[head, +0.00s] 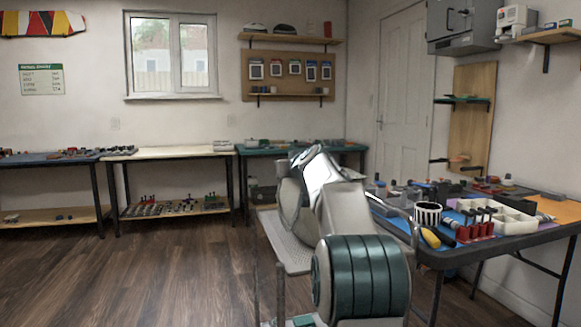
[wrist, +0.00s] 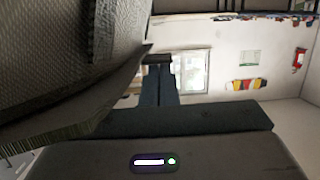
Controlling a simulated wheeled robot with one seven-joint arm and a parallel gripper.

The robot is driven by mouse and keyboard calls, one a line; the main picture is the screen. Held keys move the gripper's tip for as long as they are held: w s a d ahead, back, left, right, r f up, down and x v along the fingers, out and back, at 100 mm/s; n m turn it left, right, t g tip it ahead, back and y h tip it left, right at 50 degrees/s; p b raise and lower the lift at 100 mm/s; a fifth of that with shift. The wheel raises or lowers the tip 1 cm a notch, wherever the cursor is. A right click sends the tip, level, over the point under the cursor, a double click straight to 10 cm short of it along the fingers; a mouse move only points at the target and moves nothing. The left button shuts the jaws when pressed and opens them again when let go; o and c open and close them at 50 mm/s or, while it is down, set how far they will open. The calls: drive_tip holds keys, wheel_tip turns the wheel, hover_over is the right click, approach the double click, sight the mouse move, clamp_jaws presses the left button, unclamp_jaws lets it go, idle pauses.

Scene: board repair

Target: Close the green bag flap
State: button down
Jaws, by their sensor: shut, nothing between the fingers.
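My gripper (wrist: 158,60) shows in the wrist view with its two blue-grey fingers together and nothing between them. A large dark grey woven-looking surface (wrist: 60,50) fills the left of that view, with a stiff edge running close beside the fingers. It may be part of a bag, but I cannot tell, and its colour is not clearly green. I cannot make out a green bag flap in either view. In the head view my arm stands in the middle and hides what is behind it; my gripper is not visible there.
Workbenches line the back wall, including a pale-topped one (head: 168,154). The wooden floor (head: 130,275) at left is clear.

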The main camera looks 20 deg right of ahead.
drive_tip(key=shift+w+a+f, duration=0.1)
drive_tip(key=shift+a+f, duration=0.1)
idle(0.3)
drive_tip(key=shift+r, duration=0.1)
